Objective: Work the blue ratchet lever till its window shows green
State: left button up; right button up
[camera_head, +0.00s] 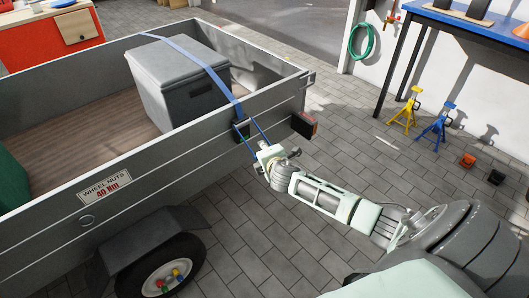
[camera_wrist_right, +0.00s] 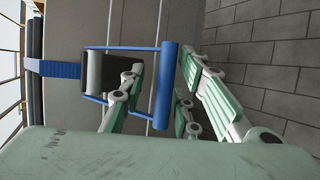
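The ratchet (camera_head: 241,130) sits on the trailer's outer side wall at the end of the blue strap (camera_head: 205,62). Its blue lever (camera_wrist_right: 165,85) stands out from the dark ratchet body (camera_wrist_right: 105,72) in the right wrist view, ending in a thick crossbar. My right gripper (camera_head: 266,152) is at the lever. In the wrist view, the right gripper's (camera_wrist_right: 160,75) fingers stand on both sides of the crossbar, with a visible gap on the left side. The window's colour cannot be made out in either view. My left gripper is not in view.
The strap runs over a grey lidded box (camera_head: 180,80) in the trailer (camera_head: 150,150). A red-and-black tail lamp (camera_head: 304,124) is close to my right gripper. A yellow stand (camera_head: 408,108) and a blue stand (camera_head: 436,122) are farther right. The paved floor between is mostly clear.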

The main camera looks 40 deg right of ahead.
jog(key=shift+s+f, duration=0.1)
jog(key=shift+s, duration=0.05)
jog(key=v, duration=1.2)
dwell(0.6)
